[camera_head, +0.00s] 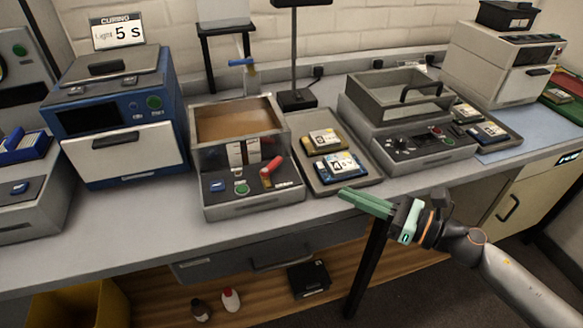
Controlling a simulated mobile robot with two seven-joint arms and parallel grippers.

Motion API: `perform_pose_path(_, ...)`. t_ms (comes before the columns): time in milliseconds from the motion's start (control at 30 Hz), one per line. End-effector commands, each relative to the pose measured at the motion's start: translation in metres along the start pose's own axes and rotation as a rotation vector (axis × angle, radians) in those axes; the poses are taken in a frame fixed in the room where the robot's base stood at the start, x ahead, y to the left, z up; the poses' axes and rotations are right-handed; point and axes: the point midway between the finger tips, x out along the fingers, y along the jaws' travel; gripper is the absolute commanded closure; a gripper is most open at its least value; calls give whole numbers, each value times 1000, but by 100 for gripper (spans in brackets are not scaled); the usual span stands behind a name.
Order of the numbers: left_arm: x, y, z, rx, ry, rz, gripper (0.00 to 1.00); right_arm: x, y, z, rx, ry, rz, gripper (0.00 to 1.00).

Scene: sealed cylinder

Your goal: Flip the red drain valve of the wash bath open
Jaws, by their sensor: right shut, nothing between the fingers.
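The wash bath (206,158) is a grey box with an open top and brown liquid inside, standing on the bench left of the middle. Its red drain valve (273,164) is a short lever on the right of the front panel, tilted up to the right. A green button (241,188) sits to its left. My right gripper (342,193) has green fingers that are shut and empty. It is in front of the bench's front edge, to the right of the valve and apart from it. My left gripper is not in view.
A tray (368,180) with yellow and blue parts lies right of the bath. A blue curing oven (120,117) stands to its left. A blue-handled tap (242,62) rises behind the bath.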

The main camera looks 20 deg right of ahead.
Motion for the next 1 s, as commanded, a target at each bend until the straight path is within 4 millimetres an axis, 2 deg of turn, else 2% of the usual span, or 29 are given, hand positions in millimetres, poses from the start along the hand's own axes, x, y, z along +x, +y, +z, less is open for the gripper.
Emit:
perform_pose_path(133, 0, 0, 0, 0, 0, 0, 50, -2, 3, 2, -58, -3, -14, 100)
perform_pose_path(567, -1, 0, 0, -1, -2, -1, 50, 1, 3, 3, -61, -4, -14, 100)
perform_pose_path(767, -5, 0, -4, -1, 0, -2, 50, 19, 2, 5, -62, -6, -14, 100)
perform_pose_path(1000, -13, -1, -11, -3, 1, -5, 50, 51, 2, 6, -62, -5, -13, 100)
